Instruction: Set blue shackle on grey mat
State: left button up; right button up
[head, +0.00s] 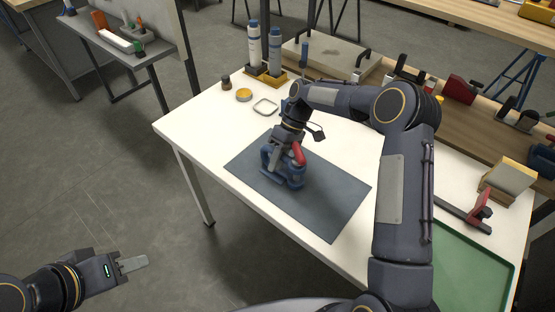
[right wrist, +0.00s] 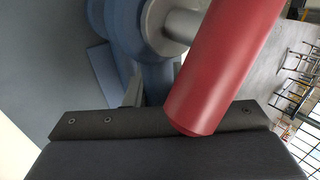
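The blue shackle (head: 285,176), with a red pin (head: 299,153), is upright at the grey mat (head: 325,197) on the white table. Its lower edge appears to meet the mat, but I cannot tell whether a small gap is left. My right gripper (head: 281,158) reaches down onto it from above. In the right wrist view the blue shackle (right wrist: 155,85) fills the space between my fingers, and the red pin (right wrist: 225,65) crosses close in front, hiding part of the grip. My left gripper (head: 132,264) is empty, away from the table at lower left.
A green tray (head: 470,270) and a red clamp (head: 480,213) are at the right. The mat's near right part is clear.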

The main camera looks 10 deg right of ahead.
jog(key=o, duration=0.4)
jog(key=v, duration=1.1)
jog(key=s+d+r+m+t, duration=0.25)
jog(key=s+r, duration=0.35)
jog(key=r, duration=0.3)
jog(key=s+d+r+m+t+h, duration=0.1)
jog(key=s+m+t, duration=0.1)
jog(key=s, duration=0.7)
jog(key=s+d+r+m+t+h, duration=0.1)
jog(key=s+d+r+m+t, duration=0.15)
jog(key=s, duration=0.75)
jog(key=s+a+f+t, duration=0.1)
jog(key=s+f, duration=0.1)
jog(key=s, duration=0.1)
jog(key=s+f+m+t, duration=0.1)
jog(key=s+f, duration=0.1)
jog(key=s+a+f+m, duration=0.1)
jog(key=s+f, duration=0.1)
jog(key=s, duration=0.1)
jog(key=shift+s+a+f+t+b, duration=0.3)
jog(key=shift+s+f+t+b, duration=0.05)
jog(key=shift+f+t, duration=0.05)
